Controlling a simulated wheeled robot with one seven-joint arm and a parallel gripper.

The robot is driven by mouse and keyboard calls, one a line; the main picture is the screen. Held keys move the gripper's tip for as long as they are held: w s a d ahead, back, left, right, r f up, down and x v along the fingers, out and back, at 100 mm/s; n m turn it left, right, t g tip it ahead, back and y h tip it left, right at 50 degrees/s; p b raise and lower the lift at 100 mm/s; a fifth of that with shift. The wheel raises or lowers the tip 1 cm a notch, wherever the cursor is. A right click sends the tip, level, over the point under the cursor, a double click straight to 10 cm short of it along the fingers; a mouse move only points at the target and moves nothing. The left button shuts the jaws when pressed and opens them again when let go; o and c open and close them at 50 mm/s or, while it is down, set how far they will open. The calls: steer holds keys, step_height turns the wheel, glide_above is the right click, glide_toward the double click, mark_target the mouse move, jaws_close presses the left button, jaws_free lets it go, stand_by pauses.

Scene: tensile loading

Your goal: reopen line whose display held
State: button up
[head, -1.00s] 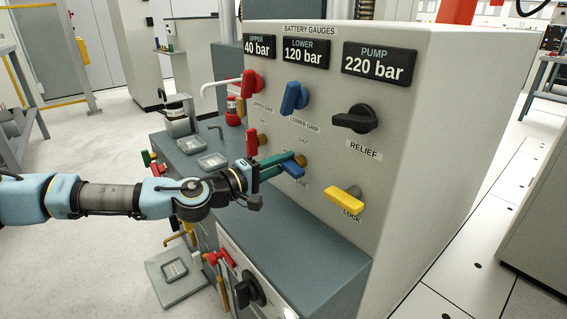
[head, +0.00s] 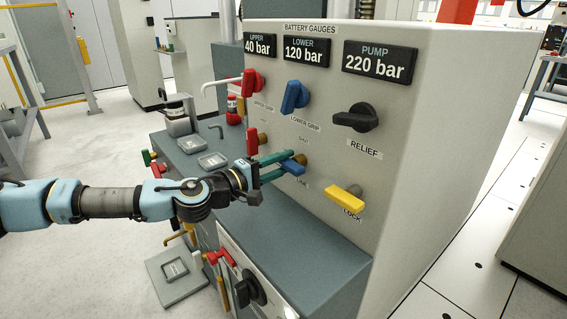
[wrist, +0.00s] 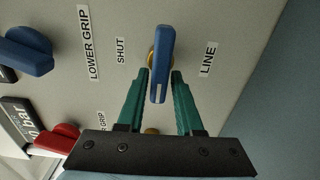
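The panel displays read UPPER 40 bar (head: 259,43), LOWER 120 bar (head: 304,51) and PUMP 220 bar (head: 379,63). The blue line handle (head: 292,167) sits below the blue LOWER GRIP handle (head: 295,97). In the wrist view the line handle (wrist: 161,60) lies between the SHUT and LINE labels, its free end towards my gripper. My gripper (head: 283,164) is open, with one teal finger on each side of this handle; narrow gaps show in the wrist view (wrist: 160,73). A red line handle (head: 252,141) stands to its left, under the red UPPER GRIP handle (head: 250,83).
The black RELIEF knob (head: 357,118) and yellow LOCK handle (head: 344,197) are to the right on the panel. Below is a grey bench top (head: 290,235) with small plates and a hex key at left. Red and black controls (head: 249,290) are on the front.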

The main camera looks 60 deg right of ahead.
steer(key=shift+o, duration=1.2)
steer(key=shift+a, duration=0.1)
steer(key=v, duration=1)
steer(key=shift+a, duration=0.3)
